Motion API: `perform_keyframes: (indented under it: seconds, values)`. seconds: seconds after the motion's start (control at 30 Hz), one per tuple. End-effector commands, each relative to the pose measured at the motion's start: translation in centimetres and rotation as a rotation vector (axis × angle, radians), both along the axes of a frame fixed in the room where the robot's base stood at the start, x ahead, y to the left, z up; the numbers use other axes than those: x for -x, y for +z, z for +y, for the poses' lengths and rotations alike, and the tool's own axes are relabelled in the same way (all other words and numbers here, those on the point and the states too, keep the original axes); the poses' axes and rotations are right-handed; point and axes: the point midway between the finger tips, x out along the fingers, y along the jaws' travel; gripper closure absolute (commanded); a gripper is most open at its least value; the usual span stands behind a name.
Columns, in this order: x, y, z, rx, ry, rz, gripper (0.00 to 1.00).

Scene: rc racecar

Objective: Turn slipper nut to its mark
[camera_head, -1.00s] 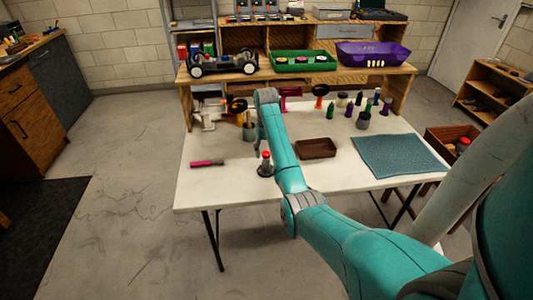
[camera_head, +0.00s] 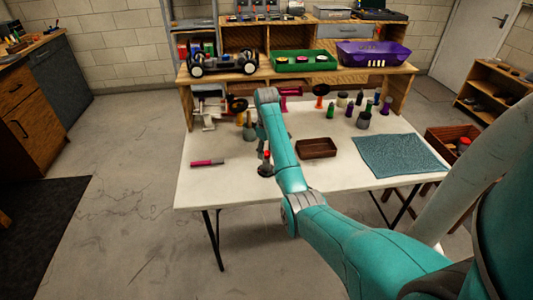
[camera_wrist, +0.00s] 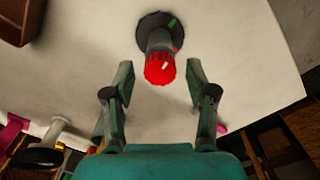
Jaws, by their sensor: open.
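The slipper nut (camera_wrist: 158,70) is a red ridged cap with a short white line on its face. It sits on a grey post (camera_wrist: 160,42) with a round dark base (camera_wrist: 146,26). A small green mark shows on the base and a small red one beside the post. My gripper (camera_wrist: 161,79) is open, its two fingers apart on either side of the red cap, with visible gaps to it.
The white table (camera_head: 225,190) also holds a pink-and-dark pen-like tool (camera_head: 207,163), a brown tray (camera_head: 316,148), a teal mat (camera_head: 400,157) and several small bottles. A raised wooden shelf (camera_head: 230,77) at the back carries a car chassis (camera_head: 222,66). The front left tabletop is clear.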

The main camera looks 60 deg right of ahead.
Motion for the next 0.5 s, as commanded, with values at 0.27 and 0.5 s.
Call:
perform_keyframes:
  seconds: [0.27, 0.5]
  values:
    - [0.0, 0.0, 0.0, 0.0, 0.134, 0.0, 0.43]
    - [0.0, 0.0, 0.0, 0.0, 0.368, 0.0, 0.43]
